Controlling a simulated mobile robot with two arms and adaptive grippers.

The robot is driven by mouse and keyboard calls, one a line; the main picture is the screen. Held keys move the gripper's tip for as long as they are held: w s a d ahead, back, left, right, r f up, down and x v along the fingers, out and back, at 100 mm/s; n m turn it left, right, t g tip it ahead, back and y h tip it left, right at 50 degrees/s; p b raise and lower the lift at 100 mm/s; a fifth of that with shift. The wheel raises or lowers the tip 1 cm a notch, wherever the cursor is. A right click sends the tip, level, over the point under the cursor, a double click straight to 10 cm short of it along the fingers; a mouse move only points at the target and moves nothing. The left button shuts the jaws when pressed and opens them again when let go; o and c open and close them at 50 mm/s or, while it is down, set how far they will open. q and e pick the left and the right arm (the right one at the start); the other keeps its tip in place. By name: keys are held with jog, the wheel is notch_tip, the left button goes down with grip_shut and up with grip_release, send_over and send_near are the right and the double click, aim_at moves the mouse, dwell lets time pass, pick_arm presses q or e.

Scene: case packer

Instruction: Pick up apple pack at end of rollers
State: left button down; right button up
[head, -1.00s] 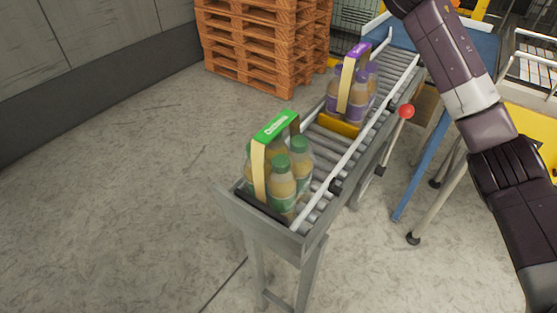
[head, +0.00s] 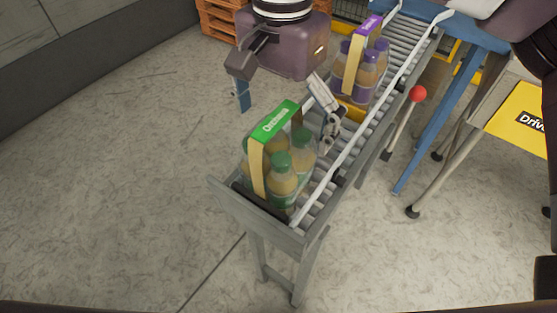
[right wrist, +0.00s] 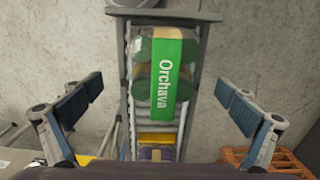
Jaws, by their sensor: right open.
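The apple pack (head: 283,183) stands upright at the near end of the roller conveyor (head: 325,190). It has clear bottles of yellowish juice with green caps under a green-topped carrier. My right gripper (head: 286,122) is open above and just behind the pack in the head view. In the right wrist view the pack's green top (right wrist: 166,75) lies between the two spread fingers of the gripper (right wrist: 160,88), with a gap on both sides. I see no contact. My left gripper is not in view.
A purple-topped pack (head: 362,72) stands farther up the rollers behind a yellow block (head: 353,112). Side rails and a red knob (head: 418,93) flank the conveyor. Wooden pallets (head: 217,20) stand at the back. The floor left of the conveyor is clear.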

aim_at(279, 135)
jog(key=f+p, duration=0.1)
jog(key=f, duration=0.2)
jog(key=shift+a+f+p, duration=0.2)
jog(key=shift+p, duration=0.1)
jog(key=shift+f, duration=0.3)
jog(key=shift+c, duration=0.6)
jog(key=shift+c, duration=1.2)
jog(key=c, duration=1.3)
jog(key=shift+w+r, duration=0.1)
jog(key=shift+c, duration=0.3)
